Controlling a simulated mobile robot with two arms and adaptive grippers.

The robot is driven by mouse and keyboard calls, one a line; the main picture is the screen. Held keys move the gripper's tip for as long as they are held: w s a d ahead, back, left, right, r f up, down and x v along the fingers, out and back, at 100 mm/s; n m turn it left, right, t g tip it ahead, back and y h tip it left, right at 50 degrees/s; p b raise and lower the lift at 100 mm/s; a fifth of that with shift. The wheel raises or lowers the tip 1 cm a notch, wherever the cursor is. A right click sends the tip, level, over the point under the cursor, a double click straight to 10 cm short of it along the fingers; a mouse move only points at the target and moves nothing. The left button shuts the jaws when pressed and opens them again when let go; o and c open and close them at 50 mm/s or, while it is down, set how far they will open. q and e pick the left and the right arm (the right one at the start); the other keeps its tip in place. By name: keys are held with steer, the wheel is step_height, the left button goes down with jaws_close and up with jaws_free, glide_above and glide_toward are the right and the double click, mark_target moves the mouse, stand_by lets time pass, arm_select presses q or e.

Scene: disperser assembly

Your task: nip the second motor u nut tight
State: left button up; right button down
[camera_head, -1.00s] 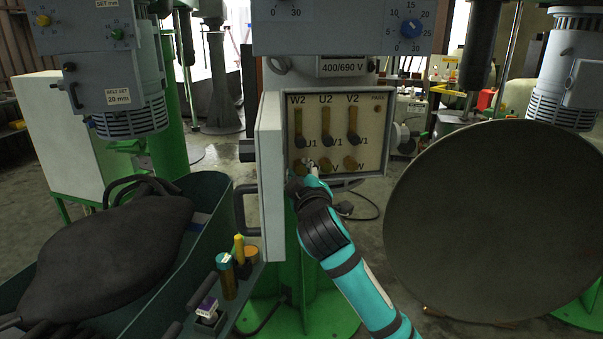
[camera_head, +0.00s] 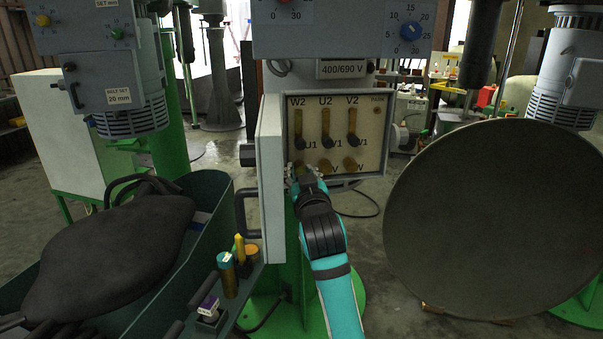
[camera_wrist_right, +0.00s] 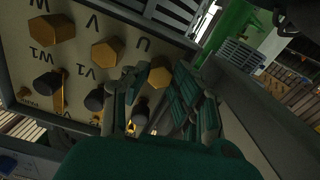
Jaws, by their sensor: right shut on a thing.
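The motor terminal panel (camera_head: 372,140) is in the open box. It has upper terminals W2, U2, V2, middle ones U1, V1, W1 and a bottom row of brass hex nuts. In the wrist view the U nut (camera_wrist_right: 160,72) lies between the fingertips of my right gripper (camera_wrist_right: 158,82), which is shut on it. In the head view my right gripper (camera_head: 302,174) covers most of the U nut. The V nut (camera_head: 325,167) and W nut (camera_head: 350,165) are bare; they also show in the wrist view (camera_wrist_right: 105,54) (camera_wrist_right: 53,28). My left gripper is out of view.
The open box door (camera_head: 270,185) stands close to the left of my right gripper. A large dark disc (camera_head: 490,220) stands at right. Small bottles (camera_head: 228,272) stand at lower middle.

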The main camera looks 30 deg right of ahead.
steer(key=shift+f+m, duration=0.1)
steer(key=shift+m, duration=0.2)
stand_by(0.4)
steer(key=c, duration=1.1)
jaws_free()
steer(key=v, duration=1.2)
